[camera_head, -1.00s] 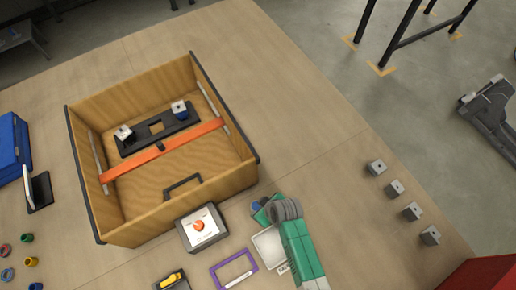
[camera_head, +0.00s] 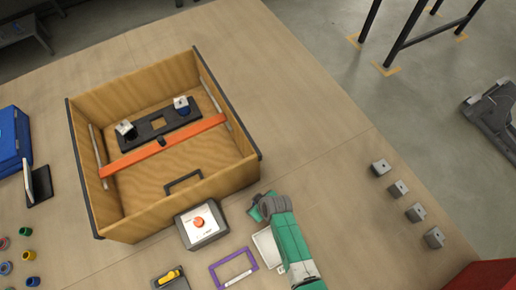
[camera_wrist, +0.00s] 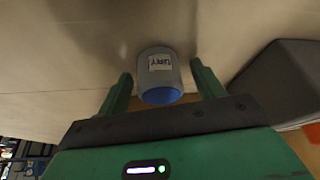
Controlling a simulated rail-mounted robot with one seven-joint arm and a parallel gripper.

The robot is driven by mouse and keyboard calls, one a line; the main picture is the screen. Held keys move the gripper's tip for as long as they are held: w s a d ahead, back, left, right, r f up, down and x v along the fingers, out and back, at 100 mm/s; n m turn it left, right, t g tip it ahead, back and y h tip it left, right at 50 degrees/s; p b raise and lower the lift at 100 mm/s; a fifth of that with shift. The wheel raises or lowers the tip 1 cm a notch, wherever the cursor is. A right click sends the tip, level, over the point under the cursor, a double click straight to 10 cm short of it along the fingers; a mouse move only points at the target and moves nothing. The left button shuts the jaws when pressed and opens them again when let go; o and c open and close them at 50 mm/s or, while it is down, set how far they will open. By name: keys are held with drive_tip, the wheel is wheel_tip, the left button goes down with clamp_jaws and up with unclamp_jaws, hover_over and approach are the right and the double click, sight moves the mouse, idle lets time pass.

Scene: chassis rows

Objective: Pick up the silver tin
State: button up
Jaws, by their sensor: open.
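A grey, silver-looking tin (camera_wrist: 160,75) with a white label and a blue end shows in the wrist view. It sits between the two fingers of my gripper (camera_wrist: 161,82), with a gap visible on each side. My gripper is open and the fingers do not appear to press on the tin. In the head view my gripper (camera_head: 259,208) is low over the table, just right of the grey box with an orange knob. The tin is hidden there by my gripper and arm.
A wooden open box (camera_head: 215,178) with an orange bar stands behind and left. The grey box with the orange knob (camera_head: 201,224) is close to my gripper. A white tray (camera_head: 266,246) and purple frame (camera_head: 233,268) lie nearby. Several grey blocks (camera_head: 398,189) stand at right.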

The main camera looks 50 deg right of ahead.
drive_tip(key=c, duration=1.1)
drive_tip(key=shift+r, duration=0.55)
drive_tip(key=p+v, duration=0.1)
drive_tip(key=v, duration=0.1)
drive_tip(key=shift+a+r, duration=0.2)
drive_tip(key=shift+r, duration=0.2)
drive_tip(key=s+a, duration=0.2)
drive_tip(key=s, duration=0.2)
drive_tip(key=s+a, duration=0.2)
drive_tip(key=s, duration=0.2)
drive_tip(key=s+a+r, duration=0.1)
drive_tip(key=s+a, duration=0.1)
drive_tip(key=s, duration=0.2)
drive_tip(key=shift+s+a+r+p, duration=0.1)
drive_tip(key=shift+s+a+p, duration=0.2)
drive_tip(key=shift+s+a, duration=0.25)
drive_tip(key=shift+s, duration=0.15)
drive_tip(key=shift+r, duration=0.1)
